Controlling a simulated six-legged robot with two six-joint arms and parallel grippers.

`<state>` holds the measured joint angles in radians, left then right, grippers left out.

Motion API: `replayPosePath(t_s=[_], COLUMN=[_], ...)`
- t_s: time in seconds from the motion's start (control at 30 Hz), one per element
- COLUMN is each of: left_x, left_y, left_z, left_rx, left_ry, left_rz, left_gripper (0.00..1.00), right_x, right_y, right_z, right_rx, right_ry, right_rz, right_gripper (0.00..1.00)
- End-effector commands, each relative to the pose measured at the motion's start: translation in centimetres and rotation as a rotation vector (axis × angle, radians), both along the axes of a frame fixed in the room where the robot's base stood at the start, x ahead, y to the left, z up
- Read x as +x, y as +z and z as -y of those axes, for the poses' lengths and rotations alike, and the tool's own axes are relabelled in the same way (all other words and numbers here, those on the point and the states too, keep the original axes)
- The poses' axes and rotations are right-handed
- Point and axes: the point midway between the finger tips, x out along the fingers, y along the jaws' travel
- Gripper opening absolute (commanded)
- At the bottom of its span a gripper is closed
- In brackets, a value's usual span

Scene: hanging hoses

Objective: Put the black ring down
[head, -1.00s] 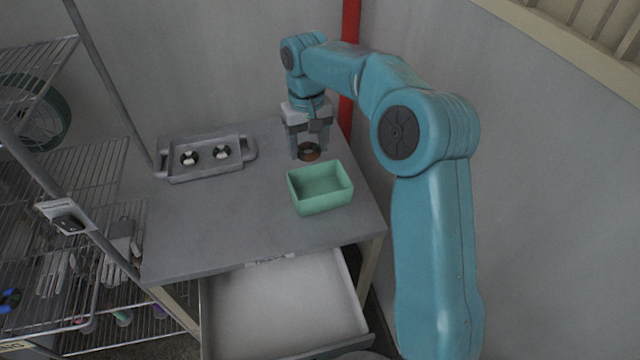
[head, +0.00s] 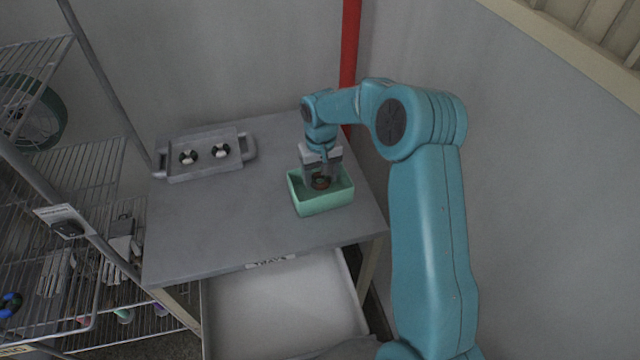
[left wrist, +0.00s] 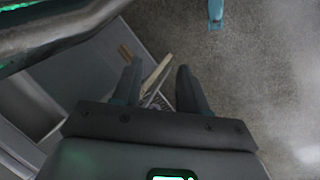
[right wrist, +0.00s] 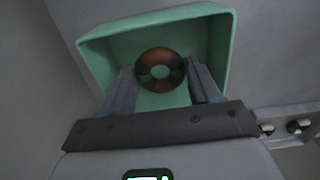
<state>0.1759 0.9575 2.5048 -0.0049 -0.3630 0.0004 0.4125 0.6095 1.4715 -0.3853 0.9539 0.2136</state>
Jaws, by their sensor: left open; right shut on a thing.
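My right gripper (head: 320,180) is shut on a dark ring with brown-orange tones (right wrist: 160,69). The ring is between its fingertips, over or inside the open green box (head: 325,203) on the grey table. In the right wrist view the green box (right wrist: 98,58) surrounds the ring on several sides. I cannot tell whether the ring touches the box floor. My left gripper (left wrist: 160,82) shows only in the left wrist view. It is open and empty above the floor.
A grey tray (head: 205,172) with handles holds two black-and-white round pieces (head: 220,151) at the table's back left. An open drawer (head: 280,310) juts out below the table front. Wire shelves (head: 100,170) stand at left, a red pipe (head: 350,60) behind.

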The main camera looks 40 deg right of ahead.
Motion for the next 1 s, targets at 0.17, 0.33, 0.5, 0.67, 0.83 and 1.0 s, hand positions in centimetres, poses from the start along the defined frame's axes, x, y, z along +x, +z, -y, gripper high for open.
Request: replayPosePath(t_s=[0.17, 0.33, 0.5, 0.67, 0.83, 1.0], left_x=[0.0, 0.0, 0.0, 0.0, 0.0, 0.0], left_y=[0.4, 0.8, 0.8, 0.6, 0.4, 0.4], left_z=[0.0, 0.0, 0.0, 0.0, 0.0, 0.0], left_rx=[0.000, 0.000, 0.000, 0.000, 0.000, 0.000], left_ry=[0.000, 0.000, 0.000, 0.000, 0.000, 0.000], left_rz=[0.000, 0.000, 0.000, 0.000, 0.000, 0.000], left_gripper=[0.43, 0.43, 0.43, 0.43, 0.43, 0.43], right_x=[0.0, 0.2, 0.2, 0.2, 0.2, 0.2], right_y=[-2.0, -4.4, -4.7, -4.9, -5.0, -5.0], right_z=[0.0, 0.2, 0.2, 0.2, 0.2, 0.2], right_rx=[0.002, 0.000, -0.001, -0.001, -0.001, 0.000], right_ry=[0.000, -0.001, 0.000, 0.000, 0.000, 0.000], right_rz=[-0.001, 0.000, 0.002, 0.002, 0.002, 0.001], right_gripper=[0.33, 0.33, 0.33, 0.33, 0.85, 0.87])
